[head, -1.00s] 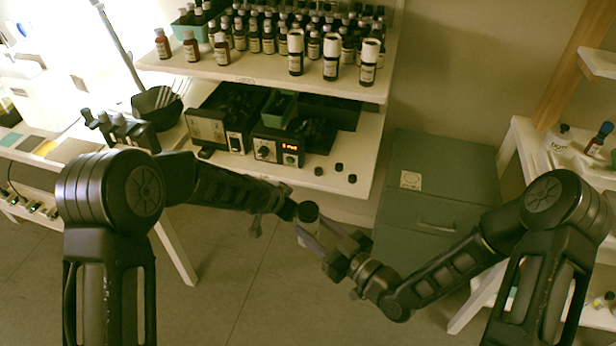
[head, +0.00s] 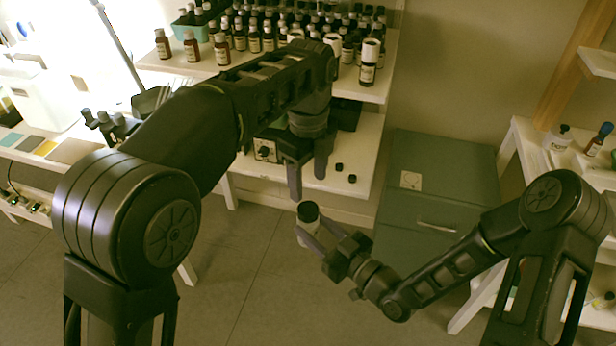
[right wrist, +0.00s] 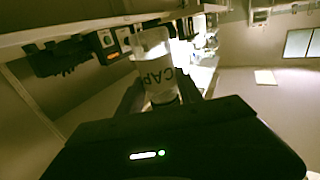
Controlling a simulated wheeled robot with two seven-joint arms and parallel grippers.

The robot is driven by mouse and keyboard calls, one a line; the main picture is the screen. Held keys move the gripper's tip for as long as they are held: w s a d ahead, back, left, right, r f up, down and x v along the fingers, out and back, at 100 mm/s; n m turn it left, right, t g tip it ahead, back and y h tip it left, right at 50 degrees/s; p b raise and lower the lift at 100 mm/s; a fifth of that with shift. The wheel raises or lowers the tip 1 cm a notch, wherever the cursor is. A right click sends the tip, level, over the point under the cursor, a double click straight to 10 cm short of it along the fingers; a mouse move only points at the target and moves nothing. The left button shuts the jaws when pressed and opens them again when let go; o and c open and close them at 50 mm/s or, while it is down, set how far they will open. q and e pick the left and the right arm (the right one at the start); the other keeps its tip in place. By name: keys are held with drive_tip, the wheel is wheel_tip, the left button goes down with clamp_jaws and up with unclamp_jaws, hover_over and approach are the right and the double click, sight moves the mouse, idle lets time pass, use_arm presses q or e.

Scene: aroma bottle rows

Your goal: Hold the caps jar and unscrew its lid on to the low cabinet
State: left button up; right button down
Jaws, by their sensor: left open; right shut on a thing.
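The caps jar (head: 306,230) is pale with a dark lid (head: 308,211) on top. It stands roughly upright in mid-air, in front of the shelf unit. My right gripper (head: 312,240) is shut on the jar's body from the lower right. In the right wrist view the jar (right wrist: 156,68) shows the letters "CAP" between the fingers; its lid cannot be made out there. My left gripper (head: 308,182) is open and points down, just above the lid and apart from it.
The shelf unit (head: 350,190) behind the jar carries several bottles above and a control box (head: 265,150) below. Small dark caps (head: 339,167) lie on its lower board. A white rack (head: 535,150) with bottles stands at the right. My left arm hides part of the shelves.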

sight(308, 209)
use_arm(q)
drive_tip(key=shift+f, duration=4.05)
drive_tip(key=shift+c, duration=0.3)
clamp_jaws()
